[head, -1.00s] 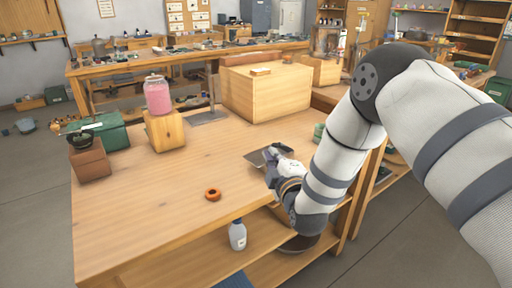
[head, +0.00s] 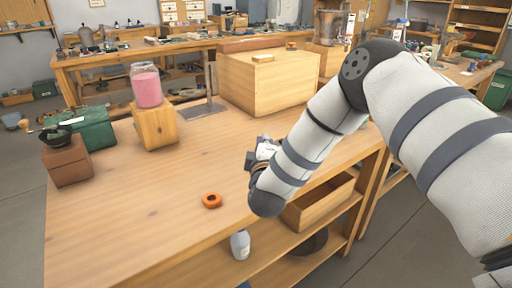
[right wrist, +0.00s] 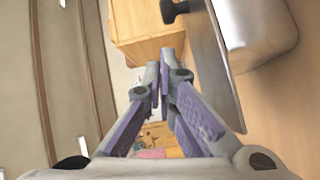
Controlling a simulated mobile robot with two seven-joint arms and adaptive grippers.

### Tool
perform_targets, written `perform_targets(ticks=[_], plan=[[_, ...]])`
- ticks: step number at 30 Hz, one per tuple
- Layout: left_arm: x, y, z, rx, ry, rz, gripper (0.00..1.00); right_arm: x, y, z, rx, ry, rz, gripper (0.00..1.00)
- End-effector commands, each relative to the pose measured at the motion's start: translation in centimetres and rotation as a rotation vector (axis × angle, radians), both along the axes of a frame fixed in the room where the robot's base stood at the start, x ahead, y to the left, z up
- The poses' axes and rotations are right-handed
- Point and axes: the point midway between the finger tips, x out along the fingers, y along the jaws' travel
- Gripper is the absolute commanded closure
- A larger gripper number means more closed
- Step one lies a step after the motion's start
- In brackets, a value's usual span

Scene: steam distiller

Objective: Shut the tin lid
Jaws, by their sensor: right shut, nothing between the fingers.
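A shiny metal container (right wrist: 262,32), which looks like the tin, shows at the upper right of the right wrist view. A thin metal plate (right wrist: 216,62) stands along its near side, perhaps the lid. In the head view my right gripper (head: 257,156) is over the bench's right part, and the arm hides the tin. My left gripper is not in view.
The front middle is mostly clear.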

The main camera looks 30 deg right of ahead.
Motion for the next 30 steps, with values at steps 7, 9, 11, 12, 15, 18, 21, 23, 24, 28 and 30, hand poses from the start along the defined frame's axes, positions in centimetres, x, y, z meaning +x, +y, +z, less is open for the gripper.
perform_targets(ticks=[7,9,11,12,15,18,21,23,24,28,30], plan=[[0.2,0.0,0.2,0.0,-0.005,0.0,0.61,-0.5,-1.4,-0.3,0.001,-0.001,0.002,1.0],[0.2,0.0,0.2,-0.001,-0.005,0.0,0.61,-0.5,-1.4,-0.3,0.001,-0.001,0.002,1.0],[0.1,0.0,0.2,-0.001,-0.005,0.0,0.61,-0.5,-1.4,-0.3,0.001,-0.001,0.002,1.0],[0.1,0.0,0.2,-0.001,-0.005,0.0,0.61,-0.5,-1.4,-0.3,0.001,-0.001,0.002,1.0],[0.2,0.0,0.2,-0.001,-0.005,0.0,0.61,-0.5,-1.5,-0.3,0.0,-0.002,0.002,1.0],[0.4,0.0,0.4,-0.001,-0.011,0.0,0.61,-0.3,-2.7,-0.1,-0.002,-0.005,0.0,1.0],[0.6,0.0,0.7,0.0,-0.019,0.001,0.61,0.0,-4.4,0.0,-0.002,-0.006,0.001,1.0],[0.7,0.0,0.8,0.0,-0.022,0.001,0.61,0.1,-5.1,0.0,-0.001,-0.004,0.001,1.0],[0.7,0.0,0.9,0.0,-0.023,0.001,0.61,0.1,-5.6,-0.1,-0.001,-0.005,0.0,1.0],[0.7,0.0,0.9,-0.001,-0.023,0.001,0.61,0.2,-6.0,-0.2,0.0,-0.002,0.002,1.0],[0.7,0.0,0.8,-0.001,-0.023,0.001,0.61,0.2,-6.0,-0.3,0.001,-0.001,0.001,1.0]])
